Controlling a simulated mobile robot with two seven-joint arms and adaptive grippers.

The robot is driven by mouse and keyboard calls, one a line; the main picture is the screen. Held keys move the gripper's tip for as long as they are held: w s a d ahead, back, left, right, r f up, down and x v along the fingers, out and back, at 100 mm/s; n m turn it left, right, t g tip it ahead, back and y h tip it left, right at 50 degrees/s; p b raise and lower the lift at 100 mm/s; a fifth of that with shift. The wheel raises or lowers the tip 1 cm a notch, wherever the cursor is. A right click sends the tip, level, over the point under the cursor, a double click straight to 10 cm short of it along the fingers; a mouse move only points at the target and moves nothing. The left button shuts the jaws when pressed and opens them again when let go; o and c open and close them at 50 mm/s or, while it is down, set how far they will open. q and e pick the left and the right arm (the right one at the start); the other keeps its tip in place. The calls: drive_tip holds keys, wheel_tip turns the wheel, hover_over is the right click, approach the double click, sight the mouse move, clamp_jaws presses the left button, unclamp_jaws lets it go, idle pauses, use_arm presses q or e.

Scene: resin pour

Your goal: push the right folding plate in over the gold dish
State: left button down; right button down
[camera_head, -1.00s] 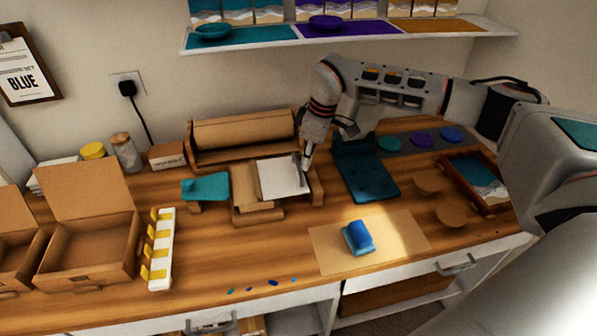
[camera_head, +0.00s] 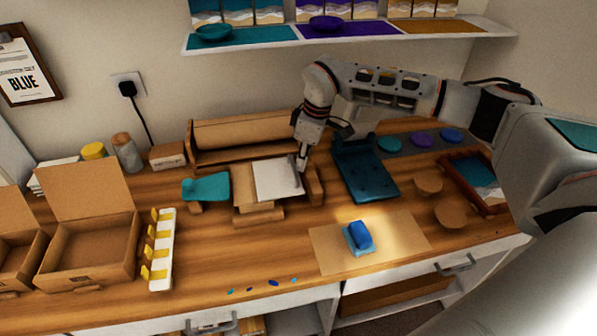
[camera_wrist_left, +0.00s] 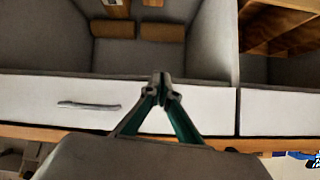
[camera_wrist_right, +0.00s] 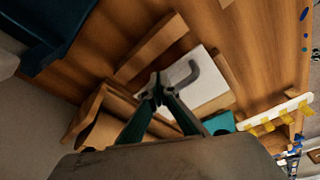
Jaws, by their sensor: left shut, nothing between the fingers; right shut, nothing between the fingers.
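The gripper also shows in the right wrist view (camera_wrist_right: 158,84). A teal plate (camera_head: 206,187) sits left of the stand. I cannot make out a gold dish. My left gripper (camera_wrist_left: 160,84) is shut and empty before the drawers.
A brown side block (camera_head: 315,186) stands right of the pale plate. A dark teal stand (camera_head: 365,175) is farther right. A brown rack (camera_head: 240,137) is behind. A blue block (camera_head: 359,236) lies on a brown mat (camera_head: 400,236) in front.

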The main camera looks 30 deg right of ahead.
drive_tip(key=shift+s+d+p, duration=0.5)
drive_tip(key=shift+s+d, duration=0.45)
drive_tip(key=shift+d, duration=2.85)
wheel_tip(320, 180, up, 10)
drive_tip(key=p, duration=0.4)
